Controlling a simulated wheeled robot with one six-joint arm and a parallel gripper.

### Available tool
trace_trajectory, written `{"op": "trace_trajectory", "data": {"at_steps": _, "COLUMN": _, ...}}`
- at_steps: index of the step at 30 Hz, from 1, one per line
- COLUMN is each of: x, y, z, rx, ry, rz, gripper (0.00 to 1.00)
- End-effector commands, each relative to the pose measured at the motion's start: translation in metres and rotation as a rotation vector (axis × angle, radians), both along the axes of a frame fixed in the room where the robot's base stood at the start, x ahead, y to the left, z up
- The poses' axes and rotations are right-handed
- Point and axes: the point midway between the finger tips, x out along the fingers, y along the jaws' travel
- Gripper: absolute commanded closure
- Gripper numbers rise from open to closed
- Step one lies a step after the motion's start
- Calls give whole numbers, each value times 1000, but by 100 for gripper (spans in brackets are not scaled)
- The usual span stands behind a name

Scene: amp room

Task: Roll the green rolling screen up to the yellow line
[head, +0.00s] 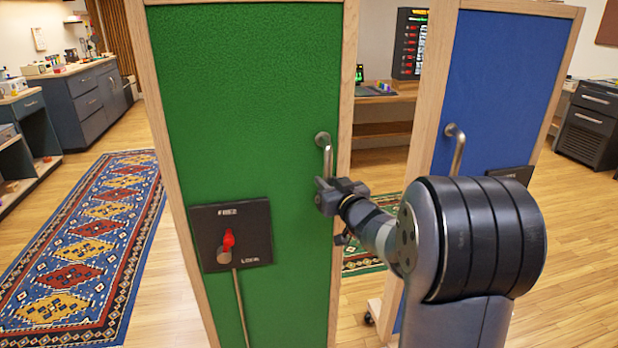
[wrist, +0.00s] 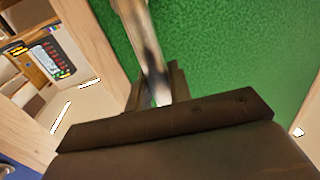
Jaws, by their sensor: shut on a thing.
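The green rolling screen (head: 245,100) stands upright in a wooden frame, close in front of me in the head view. Its metal handle (head: 327,152) is on the right part of the panel. My gripper (head: 328,188) is at the lower part of this handle and shut on it. In the wrist view the handle (wrist: 143,45) runs down between the jaws (wrist: 155,98), with the green panel (wrist: 230,50) behind. A black plate (head: 232,236) marked FREE and LOCK carries a red-tipped lever (head: 228,243), which points up toward FREE. I see no yellow line in either view.
A blue screen (head: 500,85) with its own handle stands to the right, a gap away. A patterned rug (head: 85,250) lies on the wooden floor at left, beside grey cabinets (head: 95,92). A green rug (head: 365,250) shows between the screens. Floor is bare at right.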

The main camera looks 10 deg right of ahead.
Motion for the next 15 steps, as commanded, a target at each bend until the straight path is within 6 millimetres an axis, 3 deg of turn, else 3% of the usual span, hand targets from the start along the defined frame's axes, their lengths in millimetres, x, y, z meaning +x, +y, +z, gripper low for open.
{"op": "trace_trajectory", "data": {"at_steps": 1, "x": 0, "y": -23, "z": 5, "rx": 3, "ry": 7, "rz": -17, "gripper": 100}}
{"op": "trace_trajectory", "data": {"at_steps": 6, "x": 0, "y": -78, "z": 5, "rx": 4, "ry": 8, "rz": -16, "gripper": 100}}
{"op": "trace_trajectory", "data": {"at_steps": 15, "x": -1, "y": -161, "z": 3, "rx": 3, "ry": 5, "rz": -12, "gripper": 100}}
